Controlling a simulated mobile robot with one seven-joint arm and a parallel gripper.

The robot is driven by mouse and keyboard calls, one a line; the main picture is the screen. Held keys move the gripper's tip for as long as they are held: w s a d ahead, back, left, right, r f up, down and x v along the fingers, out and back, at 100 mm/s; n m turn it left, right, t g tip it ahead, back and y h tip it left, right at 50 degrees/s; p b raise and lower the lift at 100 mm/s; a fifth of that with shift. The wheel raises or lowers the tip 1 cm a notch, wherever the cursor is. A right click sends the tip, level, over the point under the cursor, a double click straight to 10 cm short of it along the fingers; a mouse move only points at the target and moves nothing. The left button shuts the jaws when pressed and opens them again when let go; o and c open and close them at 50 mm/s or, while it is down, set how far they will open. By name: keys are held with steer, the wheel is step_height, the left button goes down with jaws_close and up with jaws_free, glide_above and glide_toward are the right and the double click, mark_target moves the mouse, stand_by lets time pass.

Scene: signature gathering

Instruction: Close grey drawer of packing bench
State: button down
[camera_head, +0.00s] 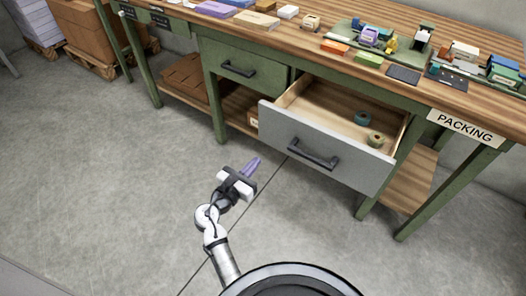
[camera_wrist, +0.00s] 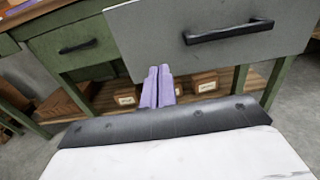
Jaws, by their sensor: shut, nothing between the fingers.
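The grey drawer (camera_head: 325,150) of the packing bench (camera_head: 300,42) is pulled out, and its inside shows in the head view. Its front carries a dark bar handle (camera_head: 313,154). A teal tape roll (camera_head: 362,118) and an olive one (camera_head: 376,139) lie in it. My gripper (camera_head: 254,165) has purple fingers, shut and empty, in front of the drawer and to its lower left, apart from it. In the wrist view the fingers (camera_wrist: 158,85) point forward below the drawer front (camera_wrist: 150,38), whose handle (camera_wrist: 229,31) is up and to the right.
A green drawer (camera_head: 240,68) to the left is shut. The bench top holds several boxes and tools. Green legs (camera_head: 215,108) and a lower shelf (camera_head: 408,185) with cartons (camera_wrist: 206,82) stand below. The concrete floor (camera_head: 120,190) in front is clear.

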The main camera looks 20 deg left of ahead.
mark_target(282, 132)
steer(key=p+x, duration=0.1)
steer(key=x, duration=1.2)
steer(key=shift+p, duration=0.35)
steer(key=shift+w, duration=0.15)
steer(key=b+x, duration=0.3)
steer(key=x, duration=0.8)
steer(key=b+x, duration=0.4)
steer(key=x, duration=0.8)
steer(key=shift+f, duration=0.25)
steer(key=shift+w+d+r, duration=0.15)
steer(key=shift+w, duration=0.35)
steer(key=shift+r, duration=0.4)
